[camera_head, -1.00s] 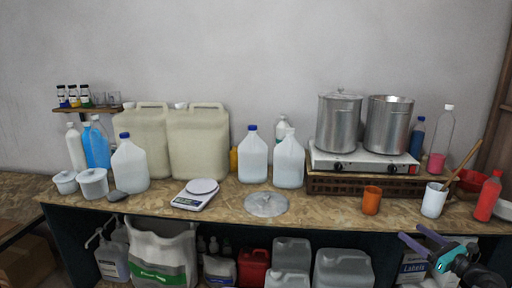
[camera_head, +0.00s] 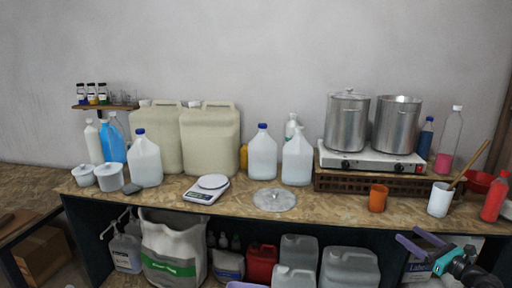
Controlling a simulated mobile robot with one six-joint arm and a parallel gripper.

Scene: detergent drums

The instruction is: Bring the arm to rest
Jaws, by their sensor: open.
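My gripper (camera_head: 412,247) shows at the lower right, in front of the bench's lower shelf. Its two purple fingers are spread apart with nothing between them. A teal and black part of my arm (camera_head: 470,268) runs behind it to the lower right corner. The gripper is below the level of the bench top (camera_head: 330,208) and partly covers a box marked "Labels" (camera_head: 418,269).
The bench top holds a scale (camera_head: 206,190), a round lid (camera_head: 274,200), an orange cup (camera_head: 378,198), a white cup (camera_head: 440,199), a red bottle (camera_head: 495,197) and two steel pots on a hot plate (camera_head: 370,161). Jugs stand at the back. Canisters fill the shelf below.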

